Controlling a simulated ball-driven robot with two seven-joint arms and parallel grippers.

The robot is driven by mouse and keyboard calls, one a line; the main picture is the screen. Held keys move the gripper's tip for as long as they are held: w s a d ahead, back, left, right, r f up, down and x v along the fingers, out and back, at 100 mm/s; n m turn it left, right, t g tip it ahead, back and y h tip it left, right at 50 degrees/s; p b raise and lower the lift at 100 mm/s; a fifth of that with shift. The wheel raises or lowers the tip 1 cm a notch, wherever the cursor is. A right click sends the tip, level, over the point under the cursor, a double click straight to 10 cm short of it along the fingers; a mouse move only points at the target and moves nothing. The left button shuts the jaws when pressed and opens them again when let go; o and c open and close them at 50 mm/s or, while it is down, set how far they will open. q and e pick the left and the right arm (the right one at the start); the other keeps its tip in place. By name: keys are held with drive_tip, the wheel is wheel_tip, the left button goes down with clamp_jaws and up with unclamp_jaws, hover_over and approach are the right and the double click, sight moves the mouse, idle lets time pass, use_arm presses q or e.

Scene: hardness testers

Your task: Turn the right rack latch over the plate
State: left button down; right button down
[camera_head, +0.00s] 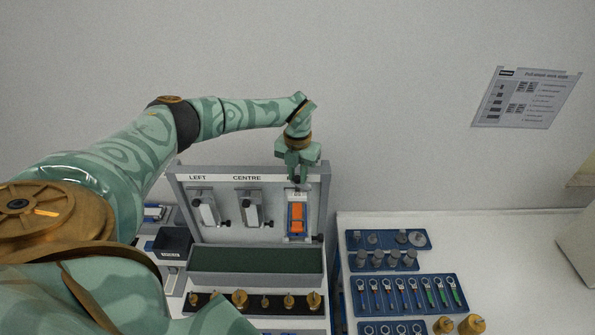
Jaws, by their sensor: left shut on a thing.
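The rack (180,196) is a grey upright panel labelled LEFT and CENTRE, with the label over its right place hidden by my gripper. In the right place an orange and blue tester (297,216) hangs upright, with a pale plate (297,194) at its top. My left gripper (297,175) reaches down in front of the rack's top edge, just above that plate. It is shut on the small dark right latch (295,179), which the fingers mostly hide, so its angle cannot be told. My right gripper is out of view.
Grey holders with dark knobs fill the left place (207,208) and the centre place (249,208). A green-lined tray (257,281) and a row of brass pieces (240,298) lie below. Blue trays of tools (410,291) stand on the white bench at right.

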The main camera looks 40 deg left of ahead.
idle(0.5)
use_arm(q)
drive_tip(key=c, duration=1.3)
unclamp_jaws()
drive_tip(key=shift+r, duration=0.1)
drive_tip(key=shift+o, duration=0.2)
